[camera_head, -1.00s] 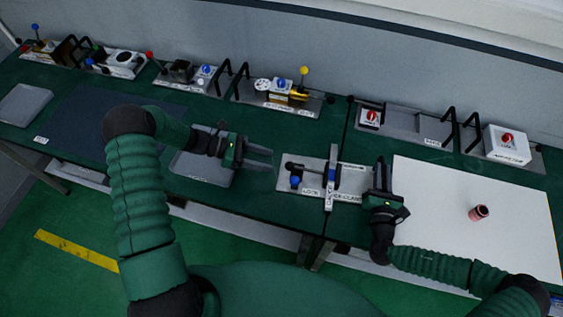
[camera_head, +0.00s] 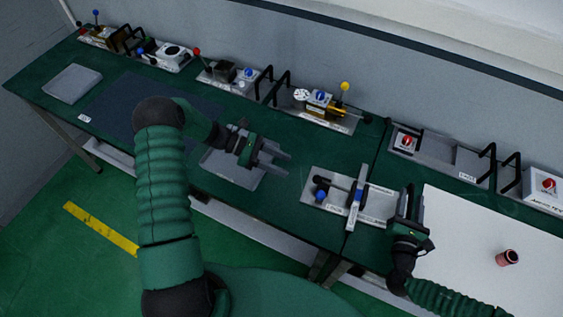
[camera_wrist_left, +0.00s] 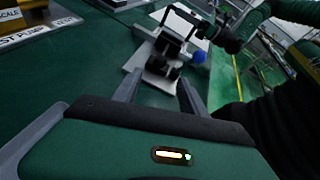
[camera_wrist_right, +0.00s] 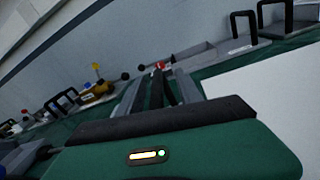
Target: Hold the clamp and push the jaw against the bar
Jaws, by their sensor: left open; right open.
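The clamp (camera_head: 335,192) sits on a light grey plate (camera_head: 377,209) near the table's front edge. It has a pale upright bar (camera_head: 356,196), dark parts and a blue knob (camera_head: 320,195) on its left side. It also shows in the left wrist view (camera_wrist_left: 168,49), ahead of the fingers, with the blue knob (camera_wrist_left: 199,56). My left gripper (camera_head: 279,158) is open and empty, left of the clamp and apart from it, above a grey tray (camera_head: 232,168). My right gripper (camera_head: 410,197) is open at the plate's right end; no held thing shows. Which part is the jaw is unclear.
A white board (camera_head: 470,240) lies at right with a small pink cylinder (camera_head: 507,257) on it. Several stations line the back, including one with a yellow knob (camera_head: 345,87) and one with a red knob (camera_head: 407,141). Dark green table is clear between them and the clamp.

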